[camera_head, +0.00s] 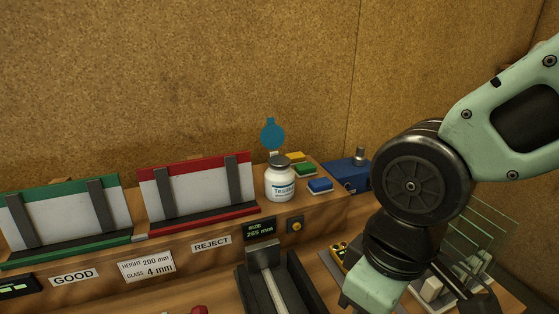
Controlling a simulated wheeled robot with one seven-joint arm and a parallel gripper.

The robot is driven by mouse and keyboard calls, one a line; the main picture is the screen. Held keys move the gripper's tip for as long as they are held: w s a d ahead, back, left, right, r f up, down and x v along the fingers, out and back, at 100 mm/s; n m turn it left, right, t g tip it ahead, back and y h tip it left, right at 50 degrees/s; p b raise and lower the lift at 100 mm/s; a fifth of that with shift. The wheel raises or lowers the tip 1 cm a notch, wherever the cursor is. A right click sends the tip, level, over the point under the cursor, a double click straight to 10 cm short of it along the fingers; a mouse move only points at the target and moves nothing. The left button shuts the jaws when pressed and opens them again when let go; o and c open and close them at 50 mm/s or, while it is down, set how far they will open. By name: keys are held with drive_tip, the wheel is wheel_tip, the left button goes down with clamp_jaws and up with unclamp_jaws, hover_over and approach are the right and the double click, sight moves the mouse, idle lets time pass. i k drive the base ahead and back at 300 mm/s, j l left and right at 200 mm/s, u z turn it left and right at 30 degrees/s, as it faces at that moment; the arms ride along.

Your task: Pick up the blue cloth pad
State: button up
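The blue cloth pad (320,185) appears as a small blue block-like piece on the wooden ledge, right of the white bottle. It is the nearest of three similar pieces in a row, with a green one (305,169) and a yellow one (296,157) behind it. Nothing covers it. My arm comes in from the upper right and bends downward to the right of the pad, apart from it. The arm leaves the view at the bottom edge, so my gripper is out of sight, and what it holds cannot be seen.
A white bottle (280,184) stands left of the pad. A dark blue box (349,174) with a metal knob sits to its right. A small display (260,229) and orange button (295,226) are on the ledge front. Glass panes (482,222) stand at the lower right, partly behind my arm.

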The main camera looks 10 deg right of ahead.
sight(323, 185)
drive_tip(key=l+u, duration=1)
